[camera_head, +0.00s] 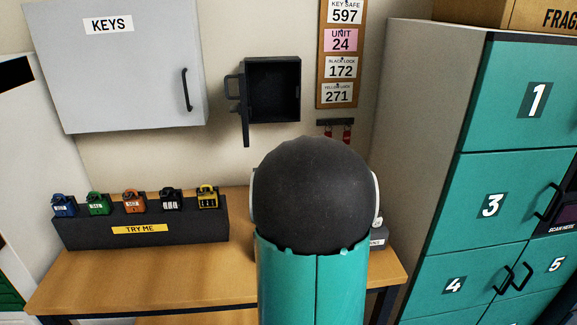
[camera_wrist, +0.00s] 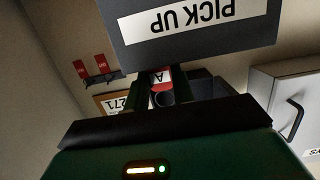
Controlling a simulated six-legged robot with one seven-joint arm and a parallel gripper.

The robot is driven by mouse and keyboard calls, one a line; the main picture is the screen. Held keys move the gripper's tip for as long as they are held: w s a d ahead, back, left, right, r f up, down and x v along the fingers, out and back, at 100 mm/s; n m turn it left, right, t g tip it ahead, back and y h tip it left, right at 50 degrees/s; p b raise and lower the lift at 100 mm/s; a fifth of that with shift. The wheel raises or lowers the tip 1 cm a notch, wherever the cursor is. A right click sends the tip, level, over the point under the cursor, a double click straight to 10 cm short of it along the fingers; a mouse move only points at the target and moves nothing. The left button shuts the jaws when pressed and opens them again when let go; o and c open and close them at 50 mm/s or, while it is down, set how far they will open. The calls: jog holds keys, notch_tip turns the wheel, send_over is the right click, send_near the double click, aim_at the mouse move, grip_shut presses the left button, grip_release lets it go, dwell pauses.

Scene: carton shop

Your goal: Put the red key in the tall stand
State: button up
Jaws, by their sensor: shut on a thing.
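In the wrist view my gripper (camera_wrist: 163,92) is shut on the red key (camera_wrist: 160,77), a red tag with a white patch and part of a letter A. Only a small part of the key shows between the fingers. A dark grey block with an upside-down PICK UP label (camera_wrist: 195,23) is close, at the top of the wrist view. It may be the tall stand, but I cannot tell. It partly overlaps the key in the picture, and whether they touch is unclear. In the head view my arm hides my gripper, the key and that block.
The wooden bench (camera_head: 110,280) carries a TRY ME block (camera_head: 85,235) with several padlocks. A small grey labelled block (camera_head: 379,239) shows right of my arm. On the wall are a KEYS cabinet (camera_head: 120,75), an open black key safe (camera_head: 272,90) and a hook rack (camera_head: 335,122). Teal lockers (camera_head: 490,170) stand right.

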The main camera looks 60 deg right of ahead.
jog(key=o, duration=0.8)
jog(key=shift+o, duration=0.2)
jog(key=v, duration=0.8)
dwell(0.6)
